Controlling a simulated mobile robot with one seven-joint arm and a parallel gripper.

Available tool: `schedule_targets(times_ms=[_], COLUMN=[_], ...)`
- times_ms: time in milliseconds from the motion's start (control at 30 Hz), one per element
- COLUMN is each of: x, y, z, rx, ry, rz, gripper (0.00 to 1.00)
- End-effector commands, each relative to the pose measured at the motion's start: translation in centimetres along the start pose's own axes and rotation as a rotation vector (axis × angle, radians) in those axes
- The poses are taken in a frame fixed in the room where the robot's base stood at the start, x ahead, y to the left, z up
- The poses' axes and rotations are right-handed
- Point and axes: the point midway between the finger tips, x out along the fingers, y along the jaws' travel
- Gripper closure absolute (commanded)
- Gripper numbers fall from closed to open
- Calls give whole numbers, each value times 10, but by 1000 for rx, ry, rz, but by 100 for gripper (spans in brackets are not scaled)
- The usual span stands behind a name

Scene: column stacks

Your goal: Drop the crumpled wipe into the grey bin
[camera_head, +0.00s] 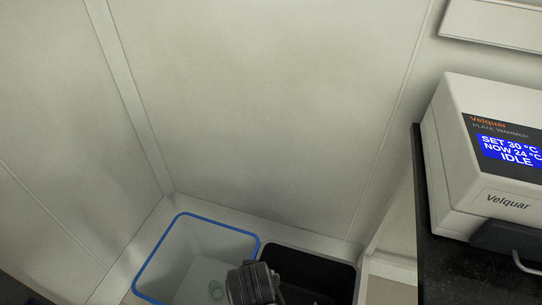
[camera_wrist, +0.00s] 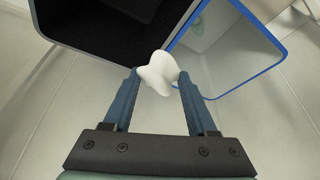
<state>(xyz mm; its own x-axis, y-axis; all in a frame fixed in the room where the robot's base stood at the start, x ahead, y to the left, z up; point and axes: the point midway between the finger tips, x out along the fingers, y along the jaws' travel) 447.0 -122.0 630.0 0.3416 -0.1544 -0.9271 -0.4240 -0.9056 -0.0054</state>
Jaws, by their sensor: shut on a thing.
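The white crumpled wipe (camera_wrist: 158,72) is held between the two blue fingertips of my gripper (camera_wrist: 158,79) in the wrist view. A bin with a grey rim and a black inside, the grey bin (camera_wrist: 100,30), lies beyond the fingers at upper left. It also shows in the head view (camera_head: 318,272), at the bottom. The wipe appears over the strip between this bin's corner and the blue-rimmed bin beside it; its height above them is hard to tell. In the head view my gripper (camera_head: 253,284) shows only as a dark shape, and the wipe is hidden.
The blue-rimmed pale bin (camera_head: 218,243) stands directly left of the grey bin in the head view, with a small greenish thing (camera_head: 215,290) inside. A dark counter (camera_head: 430,255) with a plate warmer (camera_head: 455,160) stands at right. Pale walls close in behind.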

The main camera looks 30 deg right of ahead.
Motion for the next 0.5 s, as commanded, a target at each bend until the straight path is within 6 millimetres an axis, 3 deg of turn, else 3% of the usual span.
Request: schedule_targets(times_ms=[33,200,333,500], x=[19,64,83,93], y=[24,87,116,130], z=[5,21,34,42], rx=[72,264,352,394], ry=[-8,-3,2,5], rz=[31,112,148,166], gripper=[93,93,93,93])
